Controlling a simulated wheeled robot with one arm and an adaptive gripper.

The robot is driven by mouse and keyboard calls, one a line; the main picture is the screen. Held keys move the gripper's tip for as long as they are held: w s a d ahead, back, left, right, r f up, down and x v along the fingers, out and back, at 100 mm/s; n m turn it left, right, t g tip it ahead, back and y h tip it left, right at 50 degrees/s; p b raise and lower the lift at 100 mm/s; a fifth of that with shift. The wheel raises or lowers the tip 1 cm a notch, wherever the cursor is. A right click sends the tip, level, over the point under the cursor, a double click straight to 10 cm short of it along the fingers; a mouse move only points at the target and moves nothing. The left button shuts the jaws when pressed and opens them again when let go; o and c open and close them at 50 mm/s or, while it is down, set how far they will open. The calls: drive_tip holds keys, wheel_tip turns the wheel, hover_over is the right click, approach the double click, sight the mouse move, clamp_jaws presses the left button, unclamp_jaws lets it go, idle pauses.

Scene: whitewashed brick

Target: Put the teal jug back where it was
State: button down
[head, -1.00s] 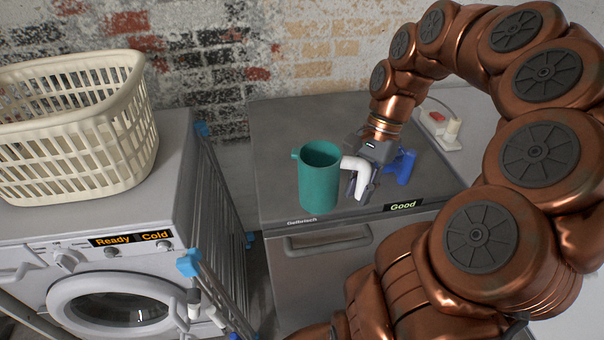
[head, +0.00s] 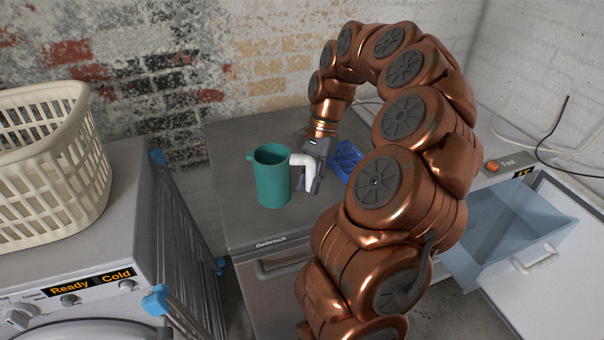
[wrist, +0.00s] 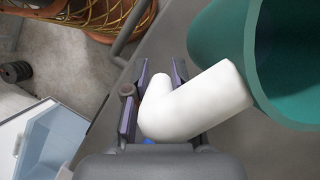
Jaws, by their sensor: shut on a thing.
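The teal jug (head: 272,180) is upright over the grey appliance top (head: 225,125), left of my gripper, its spout toward the left. I cannot tell whether its base touches the top. Its white bent handle (head: 297,160) points right toward my gripper (head: 309,180). In the wrist view my gripper (wrist: 150,105) is shut on the white handle (wrist: 205,100), with a finger on either side. There the jug's teal wall (wrist: 285,60) fills the upper right. The jug's base is out of the wrist view.
A blue basket-like object (head: 345,158) sits just right of my gripper, partly hidden by my arm. A cream laundry basket (head: 45,175) stands on the washing machine at left. A folded drying rack (head: 185,240) fills the gap. An open bluish drawer (head: 500,235) juts out at right.

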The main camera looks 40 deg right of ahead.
drive_tip(key=shift+w+d+f+p, duration=0.1)
drive_tip(key=shift+w+d+p, duration=0.15)
drive_tip(key=shift+w+d, duration=0.5)
drive_tip(key=shift+w+d+f+p, duration=0.1)
drive_tip(key=shift+w+d+p, duration=0.2)
drive_tip(key=shift+w, duration=0.85)
drive_tip(key=shift+w+d+f+p, duration=0.1)
drive_tip(key=shift+w+d+p, duration=0.1)
drive_tip(key=shift+w+d, duration=0.6)
drive_tip(key=shift+w+a+f+p, duration=0.1)
drive_tip(key=shift+f+p, duration=0.2)
drive_tip(key=shift+f, duration=0.6)
drive_tip(key=shift+w+a+f+p, duration=0.1)
drive_tip(key=shift+f+p, duration=0.15)
drive_tip(key=shift+f, duration=0.6)
drive_tip(key=shift+f, duration=0.15)
drive_tip(key=c, duration=1)
unclamp_jaws()
drive_tip(key=shift+o, duration=0.2)
drive_tip(key=p+v, duration=0.1)
drive_tip(key=v, duration=1.1)
